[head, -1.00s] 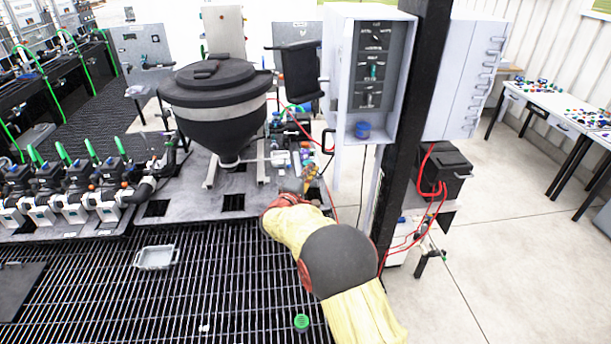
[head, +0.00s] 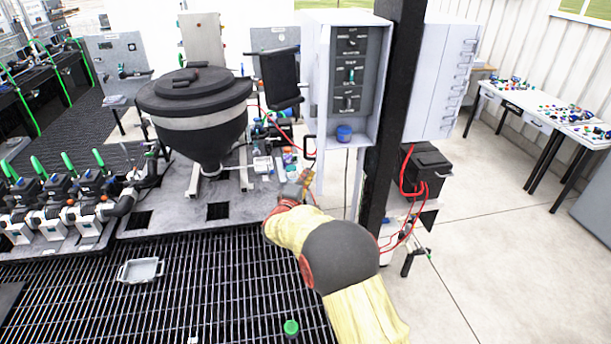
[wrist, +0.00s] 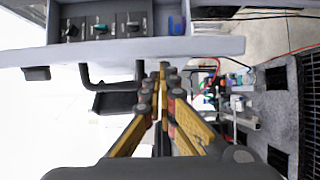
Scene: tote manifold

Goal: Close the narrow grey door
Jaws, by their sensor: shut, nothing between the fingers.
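The narrow grey door (head: 313,110) stands open at the left side of the switch cabinet (head: 378,95), seen nearly edge-on. Its black handle (head: 309,147) is on the face turned to the left. In the wrist view the door (wrist: 150,49) crosses the upper part as a pale band, with the handle (wrist: 95,80) below it. My gripper (head: 307,174) is shut and empty, just below the handle in the head view. In the wrist view its fingertips (wrist: 165,66) are beside the handle's end, close to the door. I cannot tell whether they touch it.
A black post (head: 393,120) stands right of the cabinet. A black-lidded hopper (head: 195,105) stands to the left. A red cable (head: 275,125) runs near the door. Open floor lies at the right.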

